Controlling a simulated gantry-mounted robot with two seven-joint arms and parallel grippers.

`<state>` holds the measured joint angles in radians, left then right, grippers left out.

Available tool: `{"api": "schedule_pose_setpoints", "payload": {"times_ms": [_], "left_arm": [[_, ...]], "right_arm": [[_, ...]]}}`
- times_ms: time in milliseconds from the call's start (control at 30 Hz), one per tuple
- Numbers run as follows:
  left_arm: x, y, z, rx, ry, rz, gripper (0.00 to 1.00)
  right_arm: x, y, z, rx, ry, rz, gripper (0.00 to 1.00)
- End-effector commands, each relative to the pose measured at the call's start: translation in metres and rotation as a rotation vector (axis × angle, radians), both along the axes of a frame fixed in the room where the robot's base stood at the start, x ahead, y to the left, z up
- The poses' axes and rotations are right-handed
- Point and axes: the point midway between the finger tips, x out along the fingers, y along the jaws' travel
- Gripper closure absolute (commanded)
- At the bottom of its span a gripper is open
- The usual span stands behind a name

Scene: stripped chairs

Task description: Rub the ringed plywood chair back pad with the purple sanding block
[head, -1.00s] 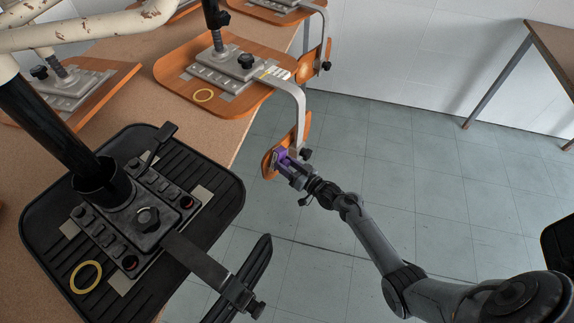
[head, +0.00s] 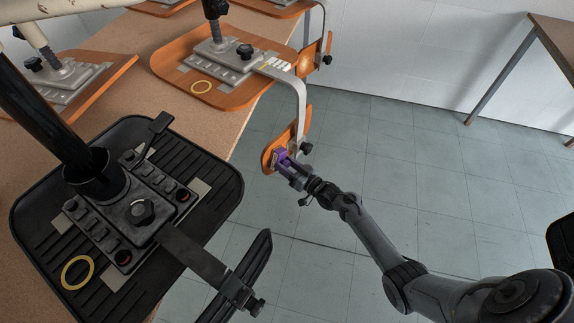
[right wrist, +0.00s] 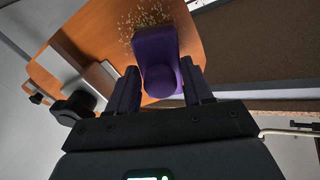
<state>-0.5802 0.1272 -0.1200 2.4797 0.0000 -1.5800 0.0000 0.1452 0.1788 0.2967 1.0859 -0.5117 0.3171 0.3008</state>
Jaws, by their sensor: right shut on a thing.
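The orange plywood chair back pad (head: 291,134) hangs beyond the bench edge on a bent metal bar. The pad also fills the upper right wrist view (right wrist: 88,32). My right gripper (head: 288,164) is shut on the knob of the purple sanding block (right wrist: 157,50). The block lies at the pad's lower part, seemingly against its face; exact contact is hidden. Pale flecks (right wrist: 142,20) lie on the pad around the block's far end. My left gripper is not in view.
A black ribbed chair seat (head: 218,190) with another yellow ring (head: 77,272) stands in front, its black back pad (head: 248,270) jutting past the bench. A dark knob (head: 305,148) sits beside the plywood pad. Open tiled floor (head: 400,160) lies to the right.

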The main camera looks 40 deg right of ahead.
Motion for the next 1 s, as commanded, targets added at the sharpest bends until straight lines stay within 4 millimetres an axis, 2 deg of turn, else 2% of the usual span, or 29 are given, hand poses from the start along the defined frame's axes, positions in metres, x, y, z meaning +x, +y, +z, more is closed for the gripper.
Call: {"api": "schedule_pose_setpoints", "payload": {"times_ms": [233, 567, 1000], "left_arm": [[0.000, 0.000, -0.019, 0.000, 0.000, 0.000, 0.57], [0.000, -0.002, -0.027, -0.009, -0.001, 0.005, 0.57], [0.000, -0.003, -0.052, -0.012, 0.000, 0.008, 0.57]], "right_arm": [[0.000, 0.000, -0.023, 0.000, 0.001, 0.000, 0.74], [0.000, 0.000, -0.034, 0.000, 0.000, 0.000, 0.74], [0.000, 0.000, -0.065, 0.000, 0.000, 0.000, 0.74]]}}
